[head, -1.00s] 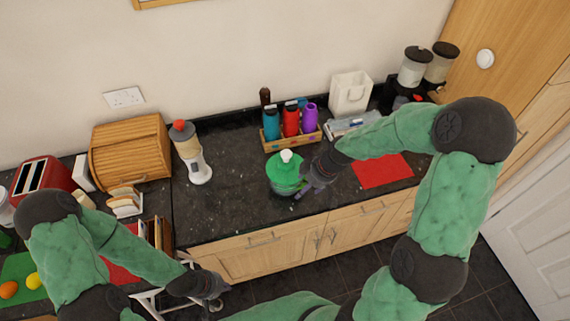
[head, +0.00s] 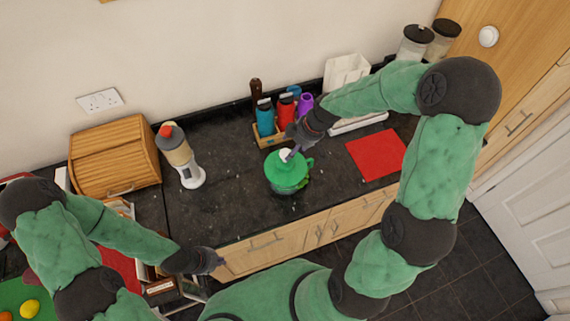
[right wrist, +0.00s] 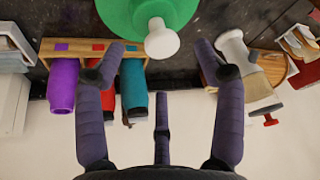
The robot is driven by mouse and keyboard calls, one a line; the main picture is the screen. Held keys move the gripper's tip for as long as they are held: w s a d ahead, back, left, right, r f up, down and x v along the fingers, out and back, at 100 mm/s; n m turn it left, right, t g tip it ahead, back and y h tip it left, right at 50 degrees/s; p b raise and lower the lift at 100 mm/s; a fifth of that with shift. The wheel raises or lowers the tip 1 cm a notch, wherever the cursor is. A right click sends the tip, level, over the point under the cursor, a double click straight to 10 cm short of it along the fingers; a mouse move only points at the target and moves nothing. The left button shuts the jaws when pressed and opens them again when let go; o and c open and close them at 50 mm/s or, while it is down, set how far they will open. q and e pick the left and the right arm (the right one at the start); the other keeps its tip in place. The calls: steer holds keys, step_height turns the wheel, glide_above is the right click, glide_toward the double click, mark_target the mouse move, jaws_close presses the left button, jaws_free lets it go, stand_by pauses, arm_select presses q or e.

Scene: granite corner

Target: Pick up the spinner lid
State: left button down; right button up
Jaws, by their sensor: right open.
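The spinner lid (head: 287,167) is green with a white knob (head: 286,154) on top. It sits on the salad spinner on the dark counter, in the middle of the head view. My right gripper (head: 293,150) is open above the lid, close to the knob. In the right wrist view the knob (right wrist: 161,40) lies between the spread fingertips (right wrist: 160,52), with the green lid (right wrist: 125,8) behind it; I cannot tell whether any finger touches it. My left gripper (head: 214,262) is low by the counter's front edge; its fingers are too small to read.
A wooden caddy (head: 266,140) with several coloured bottles stands just behind the spinner. A blender-like jar (head: 180,155) and a wooden bread bin (head: 115,158) are left. A red mat (head: 376,154) lies right. Bare counter (head: 225,185) shows left of the spinner.

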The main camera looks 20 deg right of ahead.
mark_target(286, 152)
steer(key=shift+w+a+f, duration=0.15)
steer(key=shift+w+f, duration=0.15)
steer(key=shift+f, duration=0.25)
steer(key=shift+w+a+f, duration=0.1)
steer(key=shift+a+f, duration=0.2)
steer(key=shift+f, duration=0.25)
steer(key=shift+p+x, duration=0.55)
steer(key=shift+x, duration=1.35)
steer(key=shift+w, duration=0.1)
jaws_close()
